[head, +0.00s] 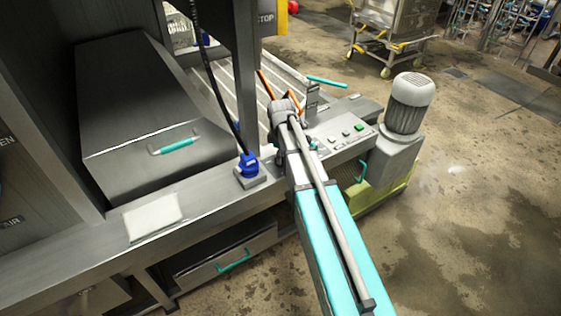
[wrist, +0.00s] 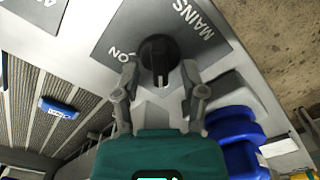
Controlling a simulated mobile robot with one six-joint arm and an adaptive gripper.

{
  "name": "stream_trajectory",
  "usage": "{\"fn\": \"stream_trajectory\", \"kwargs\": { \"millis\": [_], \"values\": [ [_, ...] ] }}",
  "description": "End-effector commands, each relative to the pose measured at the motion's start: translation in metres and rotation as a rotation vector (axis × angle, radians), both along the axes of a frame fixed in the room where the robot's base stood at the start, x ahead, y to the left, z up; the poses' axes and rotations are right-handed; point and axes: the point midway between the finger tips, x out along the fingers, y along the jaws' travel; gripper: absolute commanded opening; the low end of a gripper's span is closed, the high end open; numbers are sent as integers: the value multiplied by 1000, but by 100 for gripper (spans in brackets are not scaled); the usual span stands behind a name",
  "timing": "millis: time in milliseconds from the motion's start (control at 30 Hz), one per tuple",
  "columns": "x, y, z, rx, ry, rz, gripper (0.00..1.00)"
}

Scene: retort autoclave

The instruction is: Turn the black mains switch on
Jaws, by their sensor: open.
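In the wrist view the black mains switch (wrist: 158,52) is a round rotary knob on a dark grey plate (wrist: 200,50). The plate reads "MAINS" to the knob's right and "ON" to its left. A pale mark on the knob's ridge points toward the bottom of the picture, not at the "ON" lettering. My gripper (wrist: 160,77) is open, with one finger on each side of the knob's lower part. I cannot tell whether the fingers touch it. In the head view I cannot make out the switch or my fingers around the end of my arm.
Blue fittings (wrist: 238,135) lie close right of my gripper in the wrist view. In the head view a blue plug (head: 248,164) with a black cable stands on the bench, left of my arm. A button panel (head: 345,132) and a grey motor (head: 408,105) are to the right.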

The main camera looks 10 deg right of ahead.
Motion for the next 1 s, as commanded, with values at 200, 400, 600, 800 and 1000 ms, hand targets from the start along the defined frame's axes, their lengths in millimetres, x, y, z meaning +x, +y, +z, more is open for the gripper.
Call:
{"fn": "stream_trajectory", "kwargs": {
  "millis": [200, 400, 600, 800, 1000],
  "values": [
    [0, 0, -8, 0, 0, 0, 54],
    [0, 0, -9, 0, 0, 0, 54],
    [0, 0, -8, 0, 0, 0, 49],
    [0, 0, -9, 0, 0, 0, 12],
    [0, 0, -9, 0, 0, 0, 0]
  ]
}}
